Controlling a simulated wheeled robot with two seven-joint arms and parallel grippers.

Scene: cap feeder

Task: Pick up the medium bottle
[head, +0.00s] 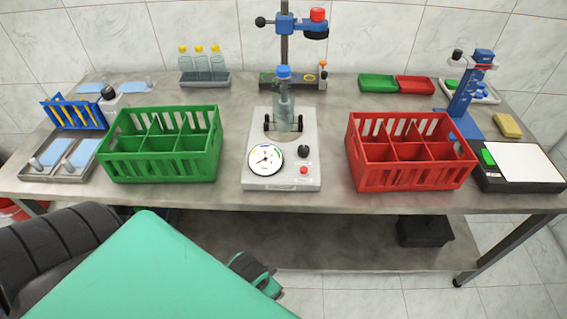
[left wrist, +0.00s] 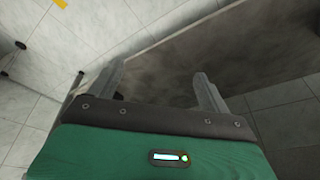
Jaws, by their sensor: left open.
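A clear bottle with a blue cap (head: 284,108) stands upright in the white capping machine (head: 262,182) at the middle of the table. Several clear bottles with yellow caps (head: 202,66) stand in a grey rack (head: 204,80) at the back left. I cannot tell by size which one is the medium bottle. My left gripper (left wrist: 162,88) is open and empty, its two fingers apart below the table's edge. In the head view my left arm covers the lower left and its fingers are not clear. My right gripper is not in view.
A green divided crate (head: 158,172) stands left of the machine and a red one (head: 414,182) right of it. A blue tube rack (head: 72,112) is at the far left. A black-and-white device (head: 520,160) is at the right. The steel table's front edge (head: 330,204) lies before my arm.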

